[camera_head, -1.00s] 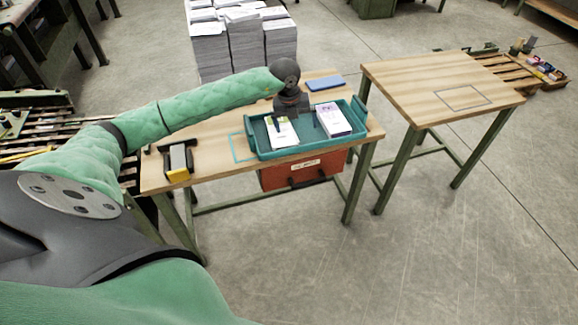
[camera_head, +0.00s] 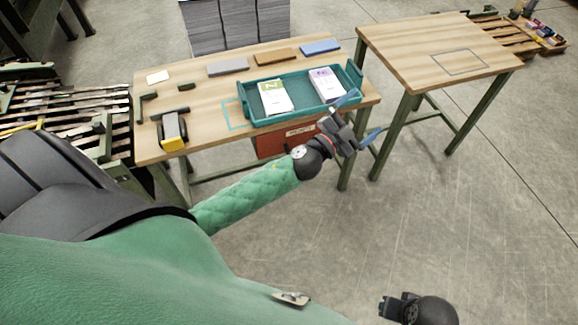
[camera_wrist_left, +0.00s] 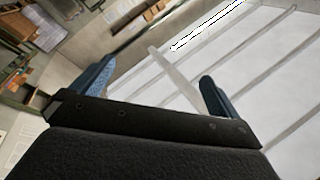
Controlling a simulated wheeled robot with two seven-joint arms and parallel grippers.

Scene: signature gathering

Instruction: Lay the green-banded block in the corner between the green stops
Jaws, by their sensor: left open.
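The green-banded block (camera_head: 277,98), white with a green and yellow label, lies in the left part of the teal tray (camera_head: 249,118). Small dark green stops stand on the table's left: one stop (camera_head: 146,105) near the left edge and another (camera_head: 187,87) behind to its right. The table top between them looks bare. My left gripper (camera_head: 358,118) is open and empty, off the tray's front right corner, apart from the block. Its open fingers also show in the left wrist view (camera_wrist_left: 152,85). My right gripper (camera_head: 384,308) is low at the bottom edge; its fingers are unclear.
A purple-banded block (camera_head: 326,85) lies in the tray's right part. A yellow and grey tool (camera_head: 172,131) stands at the table's front left. Flat grey, brown and blue pieces lie along the back. A second table (camera_head: 430,50) stands right, mostly clear.

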